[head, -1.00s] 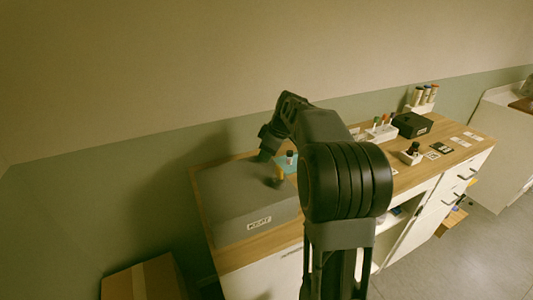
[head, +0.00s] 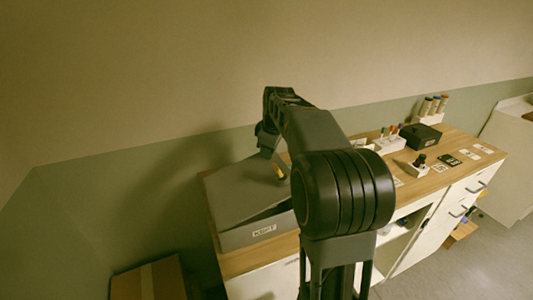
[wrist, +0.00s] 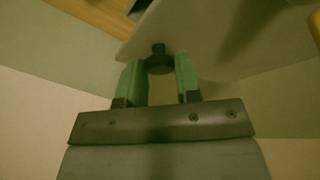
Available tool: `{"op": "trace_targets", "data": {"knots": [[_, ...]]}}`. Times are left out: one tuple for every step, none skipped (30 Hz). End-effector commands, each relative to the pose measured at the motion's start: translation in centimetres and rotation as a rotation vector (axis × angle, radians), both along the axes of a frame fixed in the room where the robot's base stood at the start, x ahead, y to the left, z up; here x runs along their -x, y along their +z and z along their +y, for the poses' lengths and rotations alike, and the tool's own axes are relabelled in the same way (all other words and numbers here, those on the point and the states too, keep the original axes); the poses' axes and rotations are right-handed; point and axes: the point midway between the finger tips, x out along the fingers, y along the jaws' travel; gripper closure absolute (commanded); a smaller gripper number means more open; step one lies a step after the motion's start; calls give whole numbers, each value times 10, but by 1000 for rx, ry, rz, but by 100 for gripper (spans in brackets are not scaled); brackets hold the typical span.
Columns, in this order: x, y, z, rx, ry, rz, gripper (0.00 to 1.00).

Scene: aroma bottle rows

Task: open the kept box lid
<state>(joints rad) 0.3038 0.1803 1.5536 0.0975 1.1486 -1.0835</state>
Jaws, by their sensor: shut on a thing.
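The grey kept box (head: 262,232) stands at the left end of the wooden counter, with a white label on its front. Its grey lid (head: 232,191) is tilted, raised along the front and right, and a dark wedge-shaped gap shows under it. In the wrist view my gripper's green fingers (wrist: 158,80) are shut on the lid's dark round knob (wrist: 158,62). The lid's pale surface (wrist: 205,35) spreads beyond the knob. The box's inside is hidden.
A black box (head: 420,136), a white rack (head: 388,145) of coloured-top bottles and another bottle rack (head: 430,118) stand farther right on the counter. A small dark bottle (head: 419,161) and flat cards (head: 448,160) lie nearer. A cardboard box (head: 150,280) sits at lower left. The wall is behind.

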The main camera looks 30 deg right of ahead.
Motion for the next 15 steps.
{"op": "trace_targets", "data": {"knots": [[0,9,2,24,0,0,100],[0,13,2,40,-2,1,100],[0,17,4,60,-3,3,100],[0,19,5,74,-5,3,100],[0,22,6,90,-6,5,100],[0,26,7,109,-8,6,100],[0,29,9,124,-8,7,100],[0,32,11,140,-9,9,100],[0,36,13,159,-10,10,100],[0,39,15,174,-10,11,100],[0,41,16,189,-10,12,100],[-1,45,19,209,-10,13,100],[-1,48,21,224,-10,14,100],[-1,51,23,239,-10,15,100],[-1,54,26,259,-10,16,100]]}}
